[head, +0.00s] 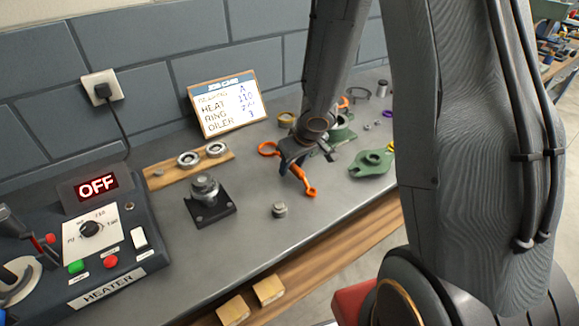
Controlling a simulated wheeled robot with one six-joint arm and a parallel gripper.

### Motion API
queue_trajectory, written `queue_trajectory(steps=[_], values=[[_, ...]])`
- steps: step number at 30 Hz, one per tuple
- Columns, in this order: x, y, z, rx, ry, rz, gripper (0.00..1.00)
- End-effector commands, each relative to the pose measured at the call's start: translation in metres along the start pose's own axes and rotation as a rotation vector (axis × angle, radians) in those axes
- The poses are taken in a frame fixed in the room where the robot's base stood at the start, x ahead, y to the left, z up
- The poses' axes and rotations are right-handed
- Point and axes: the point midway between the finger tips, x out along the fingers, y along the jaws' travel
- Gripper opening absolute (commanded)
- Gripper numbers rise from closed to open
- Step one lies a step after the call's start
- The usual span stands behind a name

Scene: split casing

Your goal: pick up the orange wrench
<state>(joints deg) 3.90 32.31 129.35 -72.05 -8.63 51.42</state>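The orange wrench (303,182) lies on the grey bench top, or very close above it; I cannot tell which. Its ring end shows to the left of my gripper and its other end shows below, toward the bench's front edge. My gripper (306,162) points down over the wrench's middle and hides part of it. Its dark fingers look spread apart, one on the left and one on the right of the wrench. Whether either finger touches the wrench is not clear.
A green flanged casing part (371,162) lies just right of my gripper. A small metal nut (279,210) and a bearing on a black stand (206,193) are left. A wooden board with bearing rings (165,168), the heater box (110,245) and a sign (222,103) stand further left.

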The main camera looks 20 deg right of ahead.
Motion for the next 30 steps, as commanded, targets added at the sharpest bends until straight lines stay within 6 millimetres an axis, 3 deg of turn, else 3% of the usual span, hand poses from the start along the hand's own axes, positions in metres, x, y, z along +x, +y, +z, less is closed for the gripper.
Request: queue_trajectory(steps=[15, 22, 30], values=[[0.0032, 0.0, 0.0014, 0.001, 0.0, 0.0, 0.38], [0.0032, 0.0, 0.0014, 0.001, 0.0, 0.0, 0.0], [0.003, 0.0001, 0.0008, 0.001, 0.001, 0.0, 0.0]])
